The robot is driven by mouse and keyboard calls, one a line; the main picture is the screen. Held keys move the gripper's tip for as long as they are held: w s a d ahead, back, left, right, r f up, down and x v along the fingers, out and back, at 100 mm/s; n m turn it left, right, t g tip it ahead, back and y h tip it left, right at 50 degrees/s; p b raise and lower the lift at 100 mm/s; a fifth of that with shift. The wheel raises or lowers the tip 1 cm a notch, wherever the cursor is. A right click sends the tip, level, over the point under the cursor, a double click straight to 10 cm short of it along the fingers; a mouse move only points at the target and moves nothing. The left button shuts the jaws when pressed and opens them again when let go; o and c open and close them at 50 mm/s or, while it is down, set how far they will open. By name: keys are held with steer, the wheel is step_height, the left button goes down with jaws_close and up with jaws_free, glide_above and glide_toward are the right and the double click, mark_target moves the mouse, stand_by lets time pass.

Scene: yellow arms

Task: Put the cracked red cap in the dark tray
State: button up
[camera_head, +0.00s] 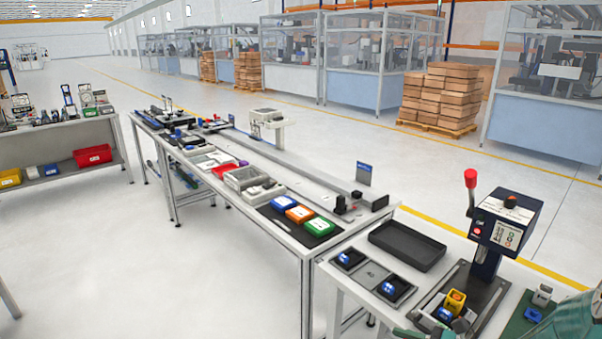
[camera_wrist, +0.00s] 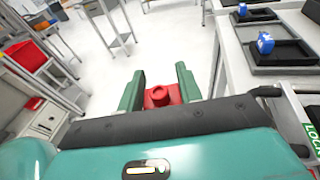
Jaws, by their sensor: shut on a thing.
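My gripper (camera_wrist: 160,88) is shut on a red cap (camera_wrist: 162,97), which sits between its two green fingers in the wrist view. A crack in the cap cannot be made out. The cap is held in the air, with floor behind it and the bench edge to its right. The dark tray (camera_head: 407,246) is a shallow, empty black rectangle on the near bench in the head view. The cap is apart from the tray. The gripper's fingers cannot be made out in the head view.
Left of the tray, a grey fixture (camera_head: 372,274) has two dark recesses with blue parts. A press with a red-knobbed lever (camera_head: 505,225) stands right of the tray. A yellow part (camera_head: 455,301) sits on its base. A long bench with colored bins (camera_head: 300,214) adjoins.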

steer(key=w+a+f, duration=0.9)
steer(key=w, duration=0.1)
steer(key=shift+f+y, duration=0.25)
steer(key=shift+y, duration=0.05)
